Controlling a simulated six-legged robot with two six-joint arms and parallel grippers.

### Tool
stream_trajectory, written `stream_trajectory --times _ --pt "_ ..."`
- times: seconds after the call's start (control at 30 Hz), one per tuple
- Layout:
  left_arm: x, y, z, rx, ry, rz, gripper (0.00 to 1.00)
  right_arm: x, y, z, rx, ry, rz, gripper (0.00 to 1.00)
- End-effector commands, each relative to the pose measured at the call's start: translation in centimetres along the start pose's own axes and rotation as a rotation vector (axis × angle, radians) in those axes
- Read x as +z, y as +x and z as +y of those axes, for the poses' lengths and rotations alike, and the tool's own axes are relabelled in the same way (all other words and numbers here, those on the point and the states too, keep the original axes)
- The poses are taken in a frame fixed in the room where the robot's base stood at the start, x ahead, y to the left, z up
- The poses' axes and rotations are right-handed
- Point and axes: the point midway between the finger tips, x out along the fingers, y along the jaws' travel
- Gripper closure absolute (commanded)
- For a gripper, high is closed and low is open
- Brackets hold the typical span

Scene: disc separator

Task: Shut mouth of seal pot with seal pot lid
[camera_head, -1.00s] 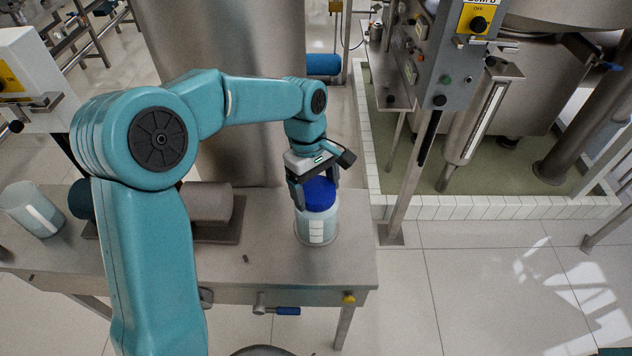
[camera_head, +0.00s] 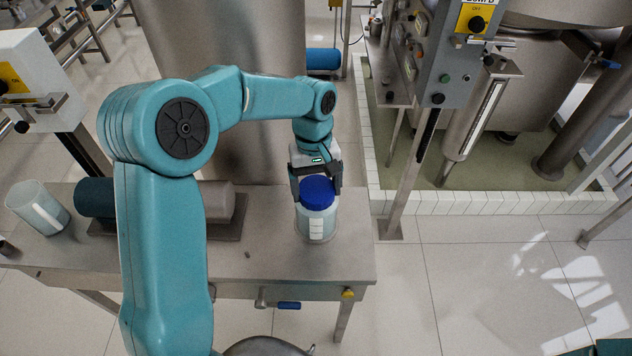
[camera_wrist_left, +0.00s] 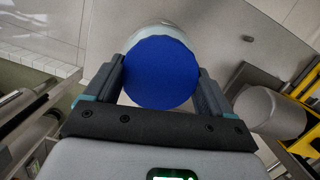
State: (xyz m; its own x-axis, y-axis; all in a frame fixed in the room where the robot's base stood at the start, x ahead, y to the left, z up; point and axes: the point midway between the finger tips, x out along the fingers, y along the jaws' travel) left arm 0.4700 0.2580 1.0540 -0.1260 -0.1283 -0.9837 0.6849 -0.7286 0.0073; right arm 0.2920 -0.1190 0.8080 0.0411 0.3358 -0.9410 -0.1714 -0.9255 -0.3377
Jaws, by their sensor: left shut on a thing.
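The seal pot (camera_head: 316,224) is a pale, clear-looking jar with a white label, standing upright on the steel table. The blue seal pot lid (camera_head: 317,191) sits at the pot's mouth; I cannot tell whether it is fully seated. My right gripper is not in view.
A motor-like unit with a grey cylinder (camera_head: 217,201) stands on the steel table (camera_head: 290,262) left of the pot. A control panel (camera_head: 446,62) rises at the right. The table's front right is mostly clear.

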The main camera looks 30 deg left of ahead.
Motion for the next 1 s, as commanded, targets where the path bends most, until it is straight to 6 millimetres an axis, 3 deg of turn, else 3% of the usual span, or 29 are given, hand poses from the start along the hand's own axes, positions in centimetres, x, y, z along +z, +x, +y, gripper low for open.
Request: stream_trajectory --times 0.13,0.17,0.33,0.37,0.4,0.73,0.87,1.0 --pt "0.1 -0.4 0.2 -0.015 0.112 0.0 0.88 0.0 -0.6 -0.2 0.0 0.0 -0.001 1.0" --pt "0.1 -0.4 0.2 -0.019 0.13 0.0 0.97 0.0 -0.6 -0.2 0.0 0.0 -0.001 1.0" --pt "0.1 -0.2 0.2 -0.022 0.144 0.0 1.0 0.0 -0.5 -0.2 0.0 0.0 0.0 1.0" --pt "0.1 -0.2 0.2 -0.022 0.144 0.0 0.11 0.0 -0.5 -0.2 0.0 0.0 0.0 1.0" --pt "0.1 -0.2 0.2 -0.022 0.143 0.0 0.0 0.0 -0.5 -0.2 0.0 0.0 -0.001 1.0" --pt "0.0 -0.9 0.2 -0.021 0.137 0.002 0.0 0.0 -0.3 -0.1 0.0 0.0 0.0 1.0" --pt "0.0 -3.2 0.2 -0.019 0.137 0.005 0.0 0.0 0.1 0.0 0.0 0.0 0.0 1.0" --pt "0.1 -7.0 0.4 -0.019 0.138 0.007 0.0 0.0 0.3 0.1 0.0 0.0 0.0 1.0"
